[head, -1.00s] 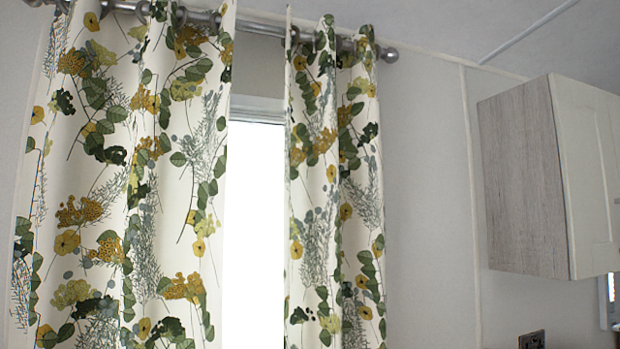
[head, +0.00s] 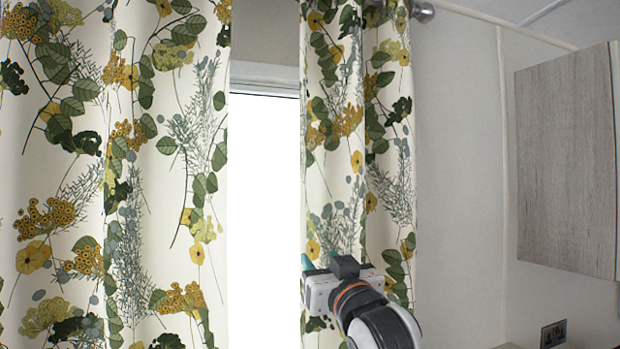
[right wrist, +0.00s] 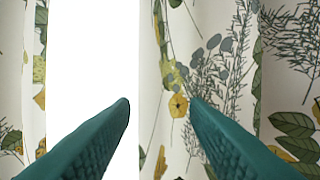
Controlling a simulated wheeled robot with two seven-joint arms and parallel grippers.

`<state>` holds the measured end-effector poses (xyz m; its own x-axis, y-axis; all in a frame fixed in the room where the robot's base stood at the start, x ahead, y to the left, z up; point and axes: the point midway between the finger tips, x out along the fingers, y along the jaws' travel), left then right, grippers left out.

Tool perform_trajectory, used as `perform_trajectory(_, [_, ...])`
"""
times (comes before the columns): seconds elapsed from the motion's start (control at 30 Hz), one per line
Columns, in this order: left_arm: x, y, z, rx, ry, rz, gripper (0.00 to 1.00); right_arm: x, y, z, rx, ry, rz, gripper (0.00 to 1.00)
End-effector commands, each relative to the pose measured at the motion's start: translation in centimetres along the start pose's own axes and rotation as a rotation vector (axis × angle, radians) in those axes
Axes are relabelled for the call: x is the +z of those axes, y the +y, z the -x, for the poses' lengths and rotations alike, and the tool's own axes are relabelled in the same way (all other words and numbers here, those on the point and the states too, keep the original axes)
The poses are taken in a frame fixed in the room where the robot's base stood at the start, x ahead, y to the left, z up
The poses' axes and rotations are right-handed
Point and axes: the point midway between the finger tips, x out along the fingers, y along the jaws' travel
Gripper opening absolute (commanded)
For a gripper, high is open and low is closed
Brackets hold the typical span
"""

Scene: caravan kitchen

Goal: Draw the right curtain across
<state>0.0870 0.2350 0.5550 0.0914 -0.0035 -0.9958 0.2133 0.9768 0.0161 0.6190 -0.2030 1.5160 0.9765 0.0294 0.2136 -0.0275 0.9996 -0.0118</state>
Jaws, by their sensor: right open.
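The right curtain (head: 335,130), cream with green and yellow leaves and flowers, hangs at the right side of the bright window. It also fills the right part of the right wrist view (right wrist: 215,60). My right gripper (head: 322,264) is in front of its lower visible part, near its inner edge. In the right wrist view its two teal fingers (right wrist: 158,102) are apart, one over the bright gap and one over the curtain. Nothing is visibly held between them. I cannot tell whether they touch the cloth. My left gripper is not in view.
The left curtain (head: 110,150) hangs across the left, with the bright window gap (head: 265,210) between the two. A curtain rail end (head: 424,12) shows at the top. A wall cupboard (head: 565,160) and a socket (head: 553,334) are at the right.

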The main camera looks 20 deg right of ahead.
Motion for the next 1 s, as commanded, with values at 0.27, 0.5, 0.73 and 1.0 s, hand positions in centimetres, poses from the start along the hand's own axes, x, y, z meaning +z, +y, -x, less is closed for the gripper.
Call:
perform_trajectory(0.27, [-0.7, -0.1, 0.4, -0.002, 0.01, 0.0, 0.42, 9.3, -0.1, 0.4, 0.003, -0.168, -0.013, 0.42])
perform_trajectory(0.5, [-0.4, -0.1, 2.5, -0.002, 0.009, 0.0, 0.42, 10.5, -0.1, -2.4, 0.002, -0.172, -0.013, 0.42])
perform_trajectory(0.73, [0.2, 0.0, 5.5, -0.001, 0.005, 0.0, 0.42, 11.4, -0.1, -7.1, 0.002, -0.17, -0.013, 0.42])
perform_trajectory(1.0, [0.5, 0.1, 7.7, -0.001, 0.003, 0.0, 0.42, 11.7, -0.1, -10.7, 0.002, -0.172, -0.014, 0.42])
